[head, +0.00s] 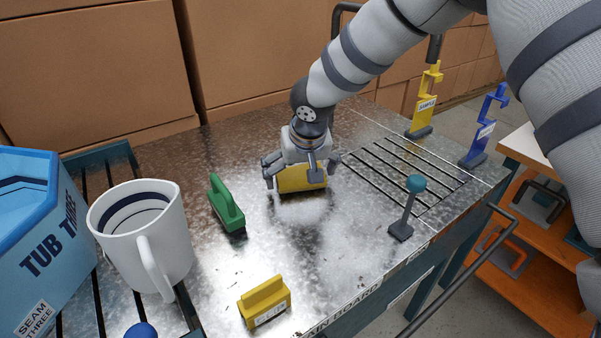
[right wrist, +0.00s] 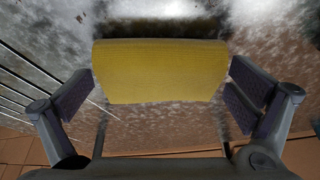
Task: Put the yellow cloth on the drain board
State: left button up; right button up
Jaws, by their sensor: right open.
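The yellow cloth (head: 303,180) is a folded, ribbed block lying on the wet metal top, and it fills the middle of the right wrist view (right wrist: 160,71). My right gripper (head: 301,172) is open over it, with one finger beyond each short end. Slotted metal (head: 402,172) lies to the right of the cloth, and a front-edge label (head: 345,311) partly reads "AIN BOARD". My left gripper is not in view.
A green-handled block (head: 227,205) and a labelled yellow block (head: 265,302) stand nearby. A white mug (head: 142,238) and blue tub (head: 35,235) are at left. A teal-knobbed post (head: 408,208), yellow stand (head: 425,105) and blue stand (head: 482,130) flank the slots.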

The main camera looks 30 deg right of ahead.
jog(key=shift+r, duration=0.35)
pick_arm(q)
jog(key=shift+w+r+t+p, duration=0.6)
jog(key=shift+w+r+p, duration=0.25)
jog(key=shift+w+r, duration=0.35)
pick_arm(e)
jog(key=v, duration=1.1)
jog(key=shift+s+r, duration=0.2)
jog(key=shift+r, duration=0.1)
